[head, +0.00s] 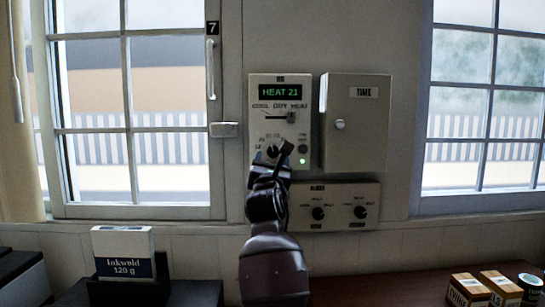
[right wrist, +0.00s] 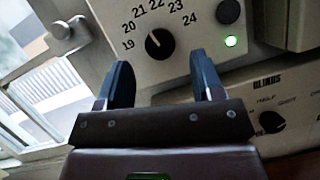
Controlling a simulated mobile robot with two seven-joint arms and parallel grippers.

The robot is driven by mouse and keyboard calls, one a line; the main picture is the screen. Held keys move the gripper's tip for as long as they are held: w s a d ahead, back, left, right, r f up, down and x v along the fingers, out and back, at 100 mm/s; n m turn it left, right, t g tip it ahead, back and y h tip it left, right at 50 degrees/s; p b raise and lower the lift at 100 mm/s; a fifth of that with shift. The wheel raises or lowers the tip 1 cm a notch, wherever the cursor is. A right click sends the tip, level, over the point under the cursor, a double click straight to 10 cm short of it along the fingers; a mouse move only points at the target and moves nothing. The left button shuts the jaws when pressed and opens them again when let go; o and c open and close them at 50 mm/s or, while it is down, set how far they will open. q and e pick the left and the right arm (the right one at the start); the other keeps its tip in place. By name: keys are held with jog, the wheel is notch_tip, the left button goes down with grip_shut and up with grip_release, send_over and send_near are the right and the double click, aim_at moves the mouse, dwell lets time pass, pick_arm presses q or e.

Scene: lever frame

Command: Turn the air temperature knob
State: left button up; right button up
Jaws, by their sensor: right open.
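In the head view my right gripper (head: 277,153) covers part of the dial. My left gripper is not in view.
A grey TIME box (head: 355,125) with a round knob adjoins the panel on the right. A BLINDS panel (head: 338,207) with two black knobs is below. A green light (right wrist: 231,41) and a dark button (right wrist: 229,11) are right of the dial. Boxes (head: 468,290) stand lower right.

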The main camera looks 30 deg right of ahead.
aim_at(273, 154)
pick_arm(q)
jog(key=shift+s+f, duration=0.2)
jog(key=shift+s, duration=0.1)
pick_arm(e)
jog(key=shift+x, duration=1.9)
